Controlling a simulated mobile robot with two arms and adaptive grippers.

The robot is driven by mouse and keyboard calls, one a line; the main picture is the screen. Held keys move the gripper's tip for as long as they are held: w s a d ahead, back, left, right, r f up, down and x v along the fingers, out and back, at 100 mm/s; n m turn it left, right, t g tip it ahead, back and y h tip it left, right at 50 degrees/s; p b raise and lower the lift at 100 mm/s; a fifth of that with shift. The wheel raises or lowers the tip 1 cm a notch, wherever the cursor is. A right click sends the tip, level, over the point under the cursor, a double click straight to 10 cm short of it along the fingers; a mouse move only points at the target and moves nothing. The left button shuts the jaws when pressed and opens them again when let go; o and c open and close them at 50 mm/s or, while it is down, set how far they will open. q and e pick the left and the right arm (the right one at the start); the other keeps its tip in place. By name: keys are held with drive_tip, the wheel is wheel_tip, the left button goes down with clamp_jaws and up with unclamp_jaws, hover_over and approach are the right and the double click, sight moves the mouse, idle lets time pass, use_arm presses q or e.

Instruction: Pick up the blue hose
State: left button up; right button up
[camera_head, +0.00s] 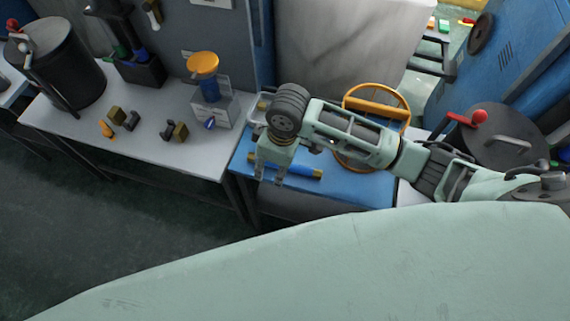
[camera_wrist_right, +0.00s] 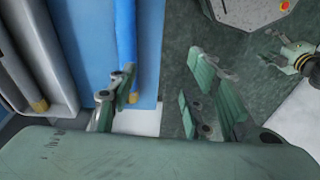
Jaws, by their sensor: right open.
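The blue hose (camera_head: 300,170) lies on the blue table (camera_head: 350,187), a straight tube with yellow ends. It also shows in the right wrist view (camera_wrist_right: 125,35), running down to a yellow end close to the left-hand finger, which partly covers it. My right gripper (camera_head: 269,178) points down over the left part of the hose, fingers apart and empty. In the right wrist view its fingers (camera_wrist_right: 160,88) are wide apart, with the hose nearer the left-hand one. Contact cannot be told. My left gripper (camera_wrist_right: 291,55) appears small at the right edge of that view; its opening is unclear.
An orange round frame (camera_head: 404,101) stands at the back of the blue table. A dark pot (camera_head: 507,137) with a red handle is at right.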

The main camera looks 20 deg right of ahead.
sight(302, 170)
drive_tip(key=shift+n+g+h, duration=0.3)
drive_tip(key=shift+h, duration=0.5)
drive_tip(key=d, duration=0.1)
drive_tip(key=w+d+r, duration=0.1)
drive_tip(key=d, duration=0.1)
drive_tip(key=w+d, duration=0.1)
drive_tip(key=shift+w+d+r, duration=0.15)
drive_tip(key=shift+d+r, duration=0.2)
drive_tip(key=shift+r, duration=0.05)
wheel_tip(302, 170, down, 8)
drive_tip(key=shift+a+r+p, duration=0.1)
drive_tip(key=shift+r+p, duration=0.1)
drive_tip(key=shift+p, duration=0.25)
drive_tip(key=shift+c, duration=0.4)
drive_tip(key=shift+w, duration=0.1)
clamp_jaws()
